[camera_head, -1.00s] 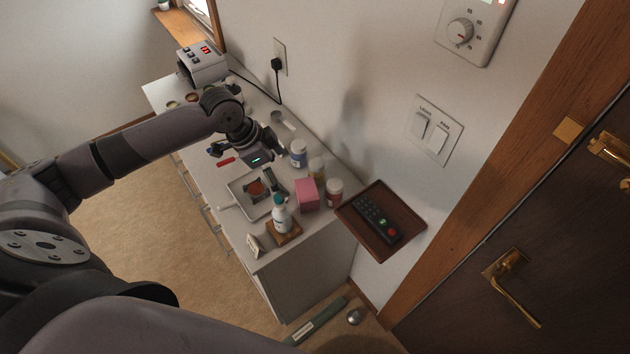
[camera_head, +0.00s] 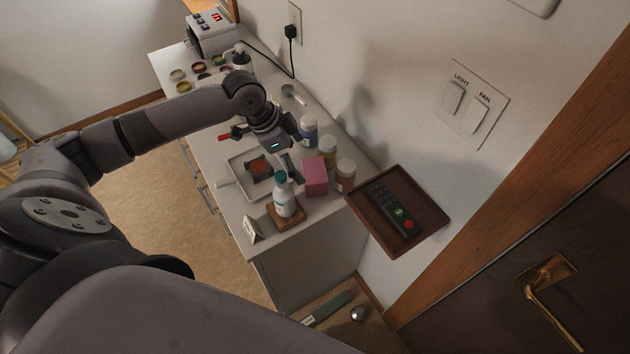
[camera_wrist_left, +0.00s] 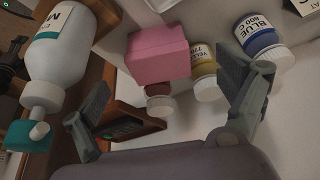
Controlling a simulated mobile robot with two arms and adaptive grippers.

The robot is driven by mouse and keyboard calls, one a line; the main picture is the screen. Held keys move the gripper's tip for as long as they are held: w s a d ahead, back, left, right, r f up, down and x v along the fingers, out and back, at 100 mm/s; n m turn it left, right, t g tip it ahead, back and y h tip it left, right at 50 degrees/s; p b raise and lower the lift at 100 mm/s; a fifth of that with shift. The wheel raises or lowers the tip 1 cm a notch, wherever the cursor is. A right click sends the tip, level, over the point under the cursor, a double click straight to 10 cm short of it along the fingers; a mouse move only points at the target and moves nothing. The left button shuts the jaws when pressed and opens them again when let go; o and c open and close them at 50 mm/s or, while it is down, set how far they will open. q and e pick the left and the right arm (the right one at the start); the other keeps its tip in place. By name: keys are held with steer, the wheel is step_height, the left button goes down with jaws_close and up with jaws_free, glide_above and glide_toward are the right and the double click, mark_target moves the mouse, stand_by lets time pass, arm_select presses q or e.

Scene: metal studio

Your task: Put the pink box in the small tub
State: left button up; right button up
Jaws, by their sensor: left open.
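The pink box (camera_head: 315,178) stands on the white counter near its wall side, between a white bottle and the jars. In the left wrist view the pink box (camera_wrist_left: 158,57) shows between and beyond my open fingers. My left gripper (camera_head: 289,160) is above the counter, just left of the box, open and empty. A shallow white tray (camera_head: 238,161) with a reddish-brown item in it lies left of the gripper; I cannot tell whether it is the small tub. My right gripper is not in view.
A white teal-topped bottle (camera_head: 285,200) stands on a wooden block (camera_head: 297,216) in front of the box. Capped jars, one blue-labelled (camera_head: 309,131), line the wall side. A brown tray (camera_head: 425,238) with a remote (camera_head: 393,208) juts out at right.

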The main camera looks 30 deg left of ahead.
mark_target(307, 171)
arm_select(q)
steer(key=p+x, duration=0.1)
steer(key=x, duration=0.2)
steer(key=p+x, duration=0.1)
steer(key=x, duration=0.2)
steer(key=shift+d+f, duration=0.3)
steer(key=shift+d, duration=0.05)
steer(key=shift+w+f, duration=0.1)
steer(key=shift+f, duration=0.35)
steer(key=shift+r, duration=0.1)
steer(key=c, duration=1.3)
